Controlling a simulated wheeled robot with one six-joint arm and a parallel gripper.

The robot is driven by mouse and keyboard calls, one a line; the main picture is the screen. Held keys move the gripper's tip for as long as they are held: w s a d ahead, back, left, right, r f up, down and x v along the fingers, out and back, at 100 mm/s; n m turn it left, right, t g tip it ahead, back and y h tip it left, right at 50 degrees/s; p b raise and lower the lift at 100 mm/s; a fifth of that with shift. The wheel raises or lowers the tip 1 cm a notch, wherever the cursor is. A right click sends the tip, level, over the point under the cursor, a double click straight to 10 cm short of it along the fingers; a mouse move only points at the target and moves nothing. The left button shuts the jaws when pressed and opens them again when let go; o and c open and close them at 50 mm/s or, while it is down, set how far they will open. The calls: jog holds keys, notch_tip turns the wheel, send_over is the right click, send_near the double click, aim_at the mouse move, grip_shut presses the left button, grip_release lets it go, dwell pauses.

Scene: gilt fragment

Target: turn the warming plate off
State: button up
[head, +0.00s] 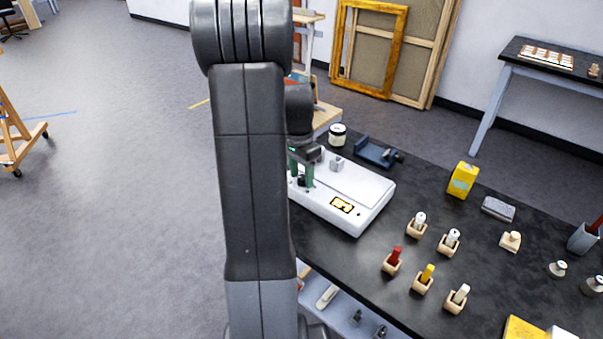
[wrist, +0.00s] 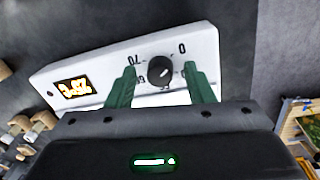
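The warming plate (head: 348,192) is a white box on the dark bench, with a lit yellow display (head: 342,205) on its front. In the wrist view its white panel (wrist: 88,62) carries a round black knob (wrist: 160,72), with printed numbers around it including 70 and 0. A light mark on the knob points toward the lower right; the display (wrist: 73,88) is lit but hard to read. My gripper (wrist: 160,67) has its green fingers apart, one on each side of the knob, with gaps between. In the head view my gripper (head: 302,168) is over the plate's left end, partly hidden by my arm.
A lidded jar (head: 338,135) and a blue vise-like tool (head: 378,153) stand behind the plate. Several small bottles in wooden holders (head: 422,280), a yellow box (head: 463,180) and a grey block (head: 498,209) are to its right. Bare bench lies in front of the plate.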

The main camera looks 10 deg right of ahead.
aim_at(300, 176)
jog(key=shift+r, duration=0.1)
notch_tip(300, 176, up, 14)
jog(key=shift+w+a+f, duration=0.2)
jog(key=shift+w, duration=0.15)
jog(key=shift+f, duration=0.15)
jog(key=f, duration=1.3)
jog(key=shift+s+d+f, duration=0.2)
jog(key=shift+s+f, duration=0.05)
jog(key=shift+s, duration=0.15)
jog(key=shift+m, duration=0.3)
